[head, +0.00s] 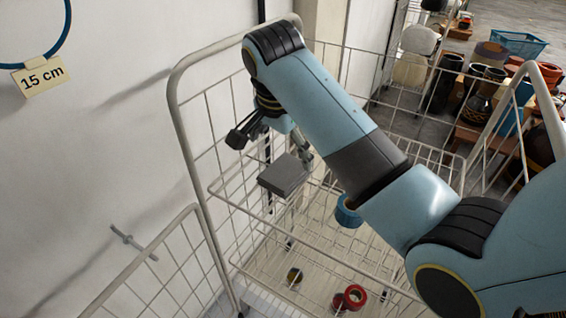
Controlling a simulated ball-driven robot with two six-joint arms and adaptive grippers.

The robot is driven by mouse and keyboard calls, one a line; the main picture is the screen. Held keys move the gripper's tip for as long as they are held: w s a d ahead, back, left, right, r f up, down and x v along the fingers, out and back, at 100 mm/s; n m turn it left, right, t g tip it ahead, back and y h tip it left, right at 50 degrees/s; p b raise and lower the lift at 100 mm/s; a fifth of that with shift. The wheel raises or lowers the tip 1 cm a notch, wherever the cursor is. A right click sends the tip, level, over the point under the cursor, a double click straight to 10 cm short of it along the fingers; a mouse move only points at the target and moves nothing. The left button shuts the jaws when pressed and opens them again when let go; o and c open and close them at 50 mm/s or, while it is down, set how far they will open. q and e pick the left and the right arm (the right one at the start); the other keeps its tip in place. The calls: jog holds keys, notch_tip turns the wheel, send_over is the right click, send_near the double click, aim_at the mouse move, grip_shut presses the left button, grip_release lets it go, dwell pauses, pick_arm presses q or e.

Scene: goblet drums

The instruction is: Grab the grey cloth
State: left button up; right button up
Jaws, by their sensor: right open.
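A grey, flat, folded-looking piece, which fits the grey cloth (284,174), is near the left side of the upper wire shelf (335,232). My right gripper (271,148) is just above it in the picture, with its fingers spread and nothing seen between them. One finger is to the upper left of the cloth and the other is close to its upper right edge. I cannot tell whether that finger touches it. My left gripper is not in view.
The white wire rack (174,98) stands against the wall. A blue roll (348,214), red rolls (355,296) and a small dark and yellow roll (294,276) are lower in it. Drums (444,82) and a blue crate (518,43) are at the back right.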

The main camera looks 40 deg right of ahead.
aim_at(285, 171)
jog(key=x, duration=0.3)
jog(key=shift+s+f, duration=0.3)
jog(key=shift+f, duration=0.05)
jog(key=shift+w+f, duration=0.15)
jog(key=shift+f, duration=0.15)
jog(key=p+x, duration=0.1)
jog(key=x, duration=0.3)
jog(key=shift+w+d+f, duration=0.1)
jog(key=shift+w+d, duration=0.1)
jog(key=shift+w, duration=0.05)
jog(key=shift+w+d+f, duration=0.15)
jog(key=shift+f, duration=0.35)
jog(key=c, duration=1.1)
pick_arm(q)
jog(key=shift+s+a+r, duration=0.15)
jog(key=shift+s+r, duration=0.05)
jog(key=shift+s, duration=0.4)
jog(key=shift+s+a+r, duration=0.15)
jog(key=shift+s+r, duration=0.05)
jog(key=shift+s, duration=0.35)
pick_arm(e)
jog(key=shift+c, duration=0.4)
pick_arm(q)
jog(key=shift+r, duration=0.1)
pick_arm(e)
jog(key=shift+r, duration=0.15)
